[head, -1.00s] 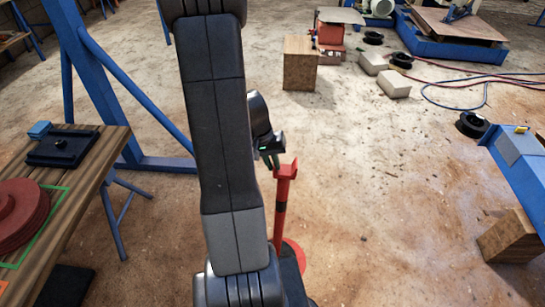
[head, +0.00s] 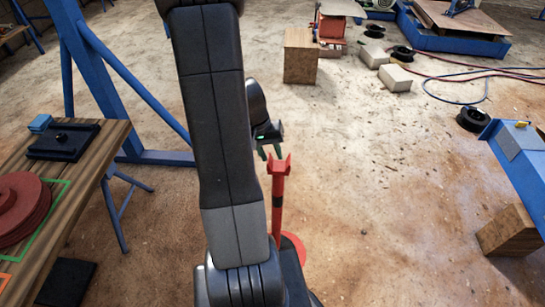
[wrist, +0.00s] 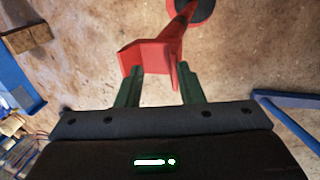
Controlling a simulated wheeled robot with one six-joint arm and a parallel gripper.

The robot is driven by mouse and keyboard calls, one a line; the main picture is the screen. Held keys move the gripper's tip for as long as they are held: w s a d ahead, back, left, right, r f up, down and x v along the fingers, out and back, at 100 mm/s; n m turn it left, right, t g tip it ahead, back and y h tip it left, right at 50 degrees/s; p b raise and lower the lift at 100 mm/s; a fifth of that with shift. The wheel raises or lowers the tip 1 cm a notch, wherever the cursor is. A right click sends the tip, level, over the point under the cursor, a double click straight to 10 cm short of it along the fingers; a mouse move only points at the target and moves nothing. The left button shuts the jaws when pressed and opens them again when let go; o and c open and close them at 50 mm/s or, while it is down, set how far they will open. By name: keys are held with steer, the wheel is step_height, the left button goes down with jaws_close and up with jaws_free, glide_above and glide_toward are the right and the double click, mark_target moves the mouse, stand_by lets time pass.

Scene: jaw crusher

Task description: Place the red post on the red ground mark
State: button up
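The red post (head: 279,190) stands roughly upright beside my arm in the head view, with a forked top and a dark band. In the wrist view its red head (wrist: 148,54) lies just beyond my fingertips and its shaft runs away to the floor. My gripper (head: 269,152) is at the post's top in the head view. Its green fingers (wrist: 160,80) are apart, with nothing visibly clamped between them. The red ground mark (head: 294,247) shows as a red disc at the post's foot, partly hidden by my base. A dark round patch with a red rim (wrist: 208,14) shows at the foot in the wrist view.
A wooden table (head: 88,170) with red discs (head: 22,205) stands at left, near a blue frame (head: 85,80). A blue beam (head: 520,165) on a wooden block (head: 510,235) is at right. Hoses and blocks lie further back. The floor right of the post is clear.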

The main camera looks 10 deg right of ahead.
steer(key=v, duration=0.9)
steer(key=shift+p, duration=0.45)
steer(key=shift+r, duration=0.1)
